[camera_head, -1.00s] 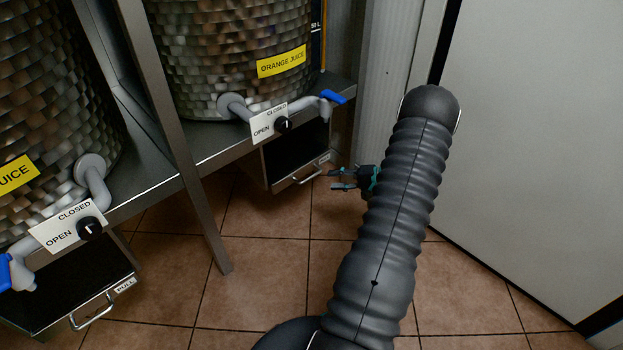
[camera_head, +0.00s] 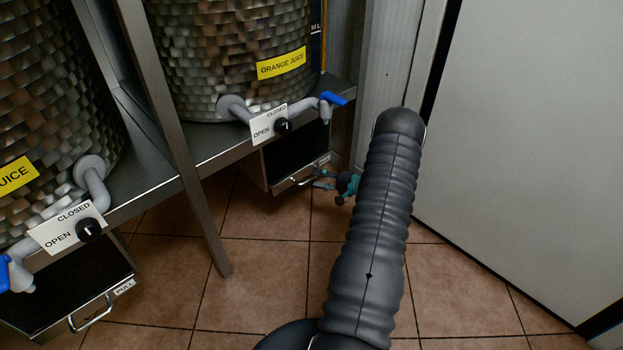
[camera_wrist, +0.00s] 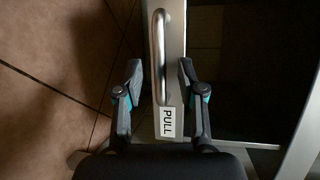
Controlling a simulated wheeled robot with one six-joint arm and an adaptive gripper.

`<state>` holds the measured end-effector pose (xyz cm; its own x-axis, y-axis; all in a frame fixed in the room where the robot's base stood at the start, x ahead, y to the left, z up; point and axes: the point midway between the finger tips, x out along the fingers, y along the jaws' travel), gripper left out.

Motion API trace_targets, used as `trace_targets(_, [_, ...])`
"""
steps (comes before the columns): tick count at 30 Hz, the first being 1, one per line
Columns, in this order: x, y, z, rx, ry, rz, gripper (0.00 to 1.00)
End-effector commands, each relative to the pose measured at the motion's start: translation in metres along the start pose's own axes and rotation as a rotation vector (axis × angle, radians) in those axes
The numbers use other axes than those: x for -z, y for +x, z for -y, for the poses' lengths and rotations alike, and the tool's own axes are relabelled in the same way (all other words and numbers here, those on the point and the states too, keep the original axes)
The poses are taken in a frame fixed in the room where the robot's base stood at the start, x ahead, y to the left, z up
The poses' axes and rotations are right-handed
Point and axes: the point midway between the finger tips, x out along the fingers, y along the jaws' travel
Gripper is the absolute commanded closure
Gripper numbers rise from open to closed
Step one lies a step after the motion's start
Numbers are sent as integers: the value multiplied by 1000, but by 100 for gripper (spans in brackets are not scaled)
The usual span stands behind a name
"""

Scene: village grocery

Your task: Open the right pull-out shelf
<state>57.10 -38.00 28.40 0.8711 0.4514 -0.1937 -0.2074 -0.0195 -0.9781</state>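The right pull-out shelf (camera_head: 292,158) is a dark box under the counter, below the orange juice tank. Its silver handle (camera_head: 299,176) is on the front, beside a PULL label. The handle also shows in the wrist view (camera_wrist: 158,58), with the PULL label (camera_wrist: 168,122) near it. My gripper (camera_head: 318,178) is at the right end of the handle. In the wrist view my gripper (camera_wrist: 160,84) is open, with one finger on each side of the handle's lower part and a gap on both sides. Whether the shelf is slightly pulled out, I cannot tell.
A left pull-out shelf (camera_head: 70,290) with its own handle is at lower left. A metal post (camera_head: 185,150) stands between the shelves. A juice tap with a blue lever (camera_head: 333,98) hangs above the right shelf. A white panel (camera_head: 530,130) is at right. The tiled floor (camera_head: 262,275) is clear.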

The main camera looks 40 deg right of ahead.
Motion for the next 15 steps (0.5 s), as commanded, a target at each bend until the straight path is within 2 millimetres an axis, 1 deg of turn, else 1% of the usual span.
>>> trace_targets(1, [0,8,0,-1,0,2,61])
trace_targets(3, [0,16,0,0,0,2,61])
trace_targets(6, [0,24,0,0,1,1,61])
trace_targets(10, [0,29,0,0,1,1,61])
trace_targets(15, [0,30,0,0,1,0,61])
